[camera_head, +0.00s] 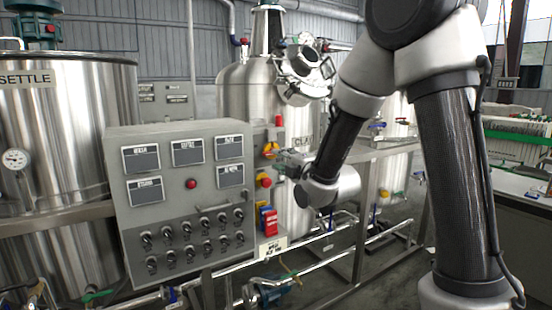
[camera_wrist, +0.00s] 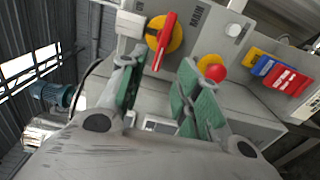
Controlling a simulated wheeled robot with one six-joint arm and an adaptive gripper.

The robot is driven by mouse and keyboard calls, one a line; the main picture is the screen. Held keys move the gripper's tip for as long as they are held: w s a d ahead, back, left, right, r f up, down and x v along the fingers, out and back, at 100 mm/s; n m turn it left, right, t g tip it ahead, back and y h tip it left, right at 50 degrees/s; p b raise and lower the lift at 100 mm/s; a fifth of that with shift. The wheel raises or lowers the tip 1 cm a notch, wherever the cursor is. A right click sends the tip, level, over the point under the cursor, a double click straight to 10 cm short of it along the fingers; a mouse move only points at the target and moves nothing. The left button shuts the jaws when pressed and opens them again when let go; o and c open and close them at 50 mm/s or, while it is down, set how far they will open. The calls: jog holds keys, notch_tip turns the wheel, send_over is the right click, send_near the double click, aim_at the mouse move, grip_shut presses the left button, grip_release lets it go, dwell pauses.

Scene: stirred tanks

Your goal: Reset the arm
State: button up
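My arm reaches in from the right in the head view and bends down toward the grey control panel (camera_head: 190,225). My gripper (camera_head: 286,163) is at the panel's right side, close to the yellow and red rotary switch (camera_head: 270,151) and the red button on yellow (camera_head: 263,181). In the wrist view my gripper (camera_wrist: 160,78) has its two green-padded fingers apart, with nothing seen between them. The rotary switch (camera_wrist: 164,34) with its red handle and the red button (camera_wrist: 216,73) lie just beyond the fingertips. I cannot tell whether a finger touches the panel.
The steel SETTLE tank (camera_head: 60,130) stands at the left, and another steel tank (camera_head: 235,95) stands behind the panel. Red and blue tags (camera_head: 269,221) hang below the button. Pipes and a steel frame (camera_head: 362,210) run low. A bench (camera_head: 515,185) stands at the right.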

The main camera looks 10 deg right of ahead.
jog(key=shift+s+d, duration=0.15)
jog(key=shift+s, duration=0.3)
jog(key=s+d+f+m+g+h, duration=0.1)
jog(key=s+f+m+g, duration=0.1)
jog(key=f+m+g, duration=0.3)
jog(key=s+d+f+m+g+h, duration=0.1)
jog(key=s+f+m+h, duration=0.1)
jog(key=f, duration=0.6)
jog(key=s+d+f+m+g+h, duration=0.1)
jog(key=s+d+f+m+g, duration=0.1)
jog(key=s+d+m+g, duration=0.45)
jog(key=s+d+r+m, duration=0.2)
jog(key=s+r, duration=0.2)
jog(key=s, duration=0.4)
jog(key=s+d+r+m+h, duration=0.1)
jog(key=s+d+r+m, duration=0.1)
jog(key=s, duration=0.7)
jog(key=s+d+r+m, duration=0.2)
jog(key=s+r+m, duration=0.2)
jog(key=s+r, duration=0.2)
jog(key=shift+s+d+r+h, duration=0.25)
jog(key=shift+s+r+h, duration=0.1)
jog(key=shift+s, duration=0.85)
